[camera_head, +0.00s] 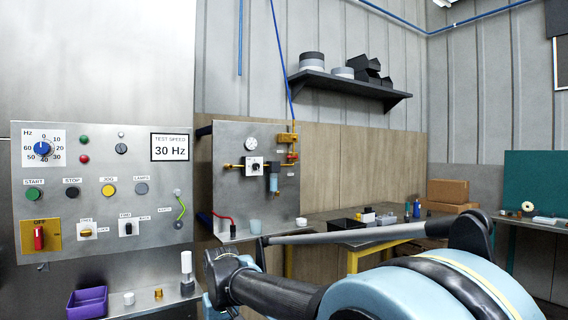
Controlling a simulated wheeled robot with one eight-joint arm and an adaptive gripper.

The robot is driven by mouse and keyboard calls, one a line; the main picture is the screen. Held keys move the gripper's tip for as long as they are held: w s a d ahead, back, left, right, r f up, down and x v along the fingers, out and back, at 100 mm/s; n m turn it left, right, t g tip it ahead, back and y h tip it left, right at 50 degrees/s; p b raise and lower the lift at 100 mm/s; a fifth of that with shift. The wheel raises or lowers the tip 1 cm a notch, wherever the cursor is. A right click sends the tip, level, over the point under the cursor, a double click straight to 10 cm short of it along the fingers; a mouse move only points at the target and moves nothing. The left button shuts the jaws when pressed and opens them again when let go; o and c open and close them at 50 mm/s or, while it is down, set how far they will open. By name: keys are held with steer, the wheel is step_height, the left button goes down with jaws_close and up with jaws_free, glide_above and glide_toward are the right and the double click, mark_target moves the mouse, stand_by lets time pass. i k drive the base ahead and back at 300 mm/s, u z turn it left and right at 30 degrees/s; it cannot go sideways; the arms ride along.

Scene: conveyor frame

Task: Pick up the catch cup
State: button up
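A small pale blue-green cup (255,226), which looks like the catch cup, stands upright on the metal ledge of the pneumatic panel. It is below and a little left of the filter bowl (273,182). My arm reaches in from the lower right. Its dark far end (222,268) is below and left of the cup, in front of the ledge in the picture. I see no contact with the cup. My fingers cannot be made out clearly, so whether they are open or shut does not show.
The control panel (105,160) stands at the left. Below it are a purple bin (87,302), a white bottle (186,264) and small parts. A workbench (375,234) with trays stands behind my arm.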

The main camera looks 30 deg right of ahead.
mark_target(254, 225)
steer(key=z, duration=0.05)
steer(key=k, duration=0.6)
steer(key=z, duration=0.2)
steer(key=i, duration=0.85)
steer(key=z, duration=0.9)
steer(key=i, duration=0.6)
steer(key=z, duration=0.35)
